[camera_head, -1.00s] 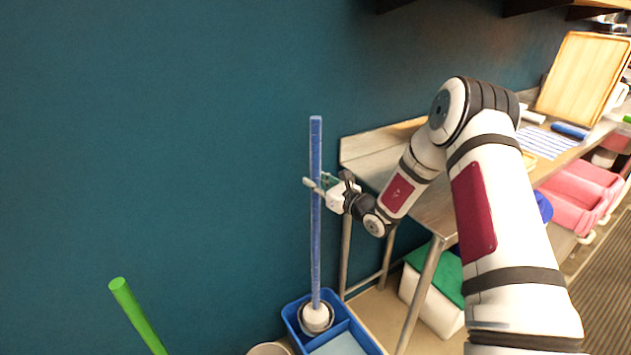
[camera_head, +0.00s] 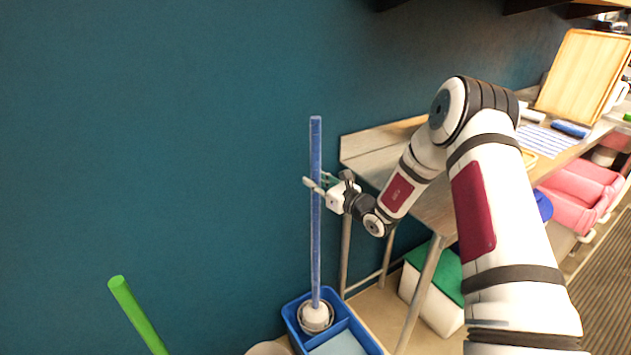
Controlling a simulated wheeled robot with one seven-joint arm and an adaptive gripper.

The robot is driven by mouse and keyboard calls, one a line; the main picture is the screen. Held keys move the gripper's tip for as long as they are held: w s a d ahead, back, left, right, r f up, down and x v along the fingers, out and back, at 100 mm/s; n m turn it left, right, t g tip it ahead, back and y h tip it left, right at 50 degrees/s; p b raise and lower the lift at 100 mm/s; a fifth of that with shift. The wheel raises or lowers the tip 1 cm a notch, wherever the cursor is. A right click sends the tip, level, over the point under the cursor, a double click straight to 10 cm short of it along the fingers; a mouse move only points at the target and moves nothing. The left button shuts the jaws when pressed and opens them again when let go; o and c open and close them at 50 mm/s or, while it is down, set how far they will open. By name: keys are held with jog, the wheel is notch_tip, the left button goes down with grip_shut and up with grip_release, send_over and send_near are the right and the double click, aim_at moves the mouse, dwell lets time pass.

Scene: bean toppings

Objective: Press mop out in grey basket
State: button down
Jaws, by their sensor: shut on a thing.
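The mop has a long blue handle (camera_head: 316,250) that stands nearly upright. Its white head (camera_head: 315,316) sits in a round grey basket (camera_head: 303,325) inside a blue bucket (camera_head: 290,312) on the floor. The head covers most of the basket, and I cannot tell how deep it is pressed in. My gripper (camera_head: 316,188) is shut on the mop handle, a little below its upper end. My arm reaches in from the right.
A metal table (camera_head: 430,205) stands right of the mop, with a green-lidded white box (camera_head: 440,290) under it. A green stick (camera_head: 137,315) rises at the lower left. Pink bins (camera_head: 575,195) are at the far right. The teal wall is close behind the mop.

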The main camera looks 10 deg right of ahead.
jog(key=shift+f+b, duration=0.3)
jog(key=shift+f, duration=0.4)
dwell(1.2)
jog(key=shift+r, duration=0.1)
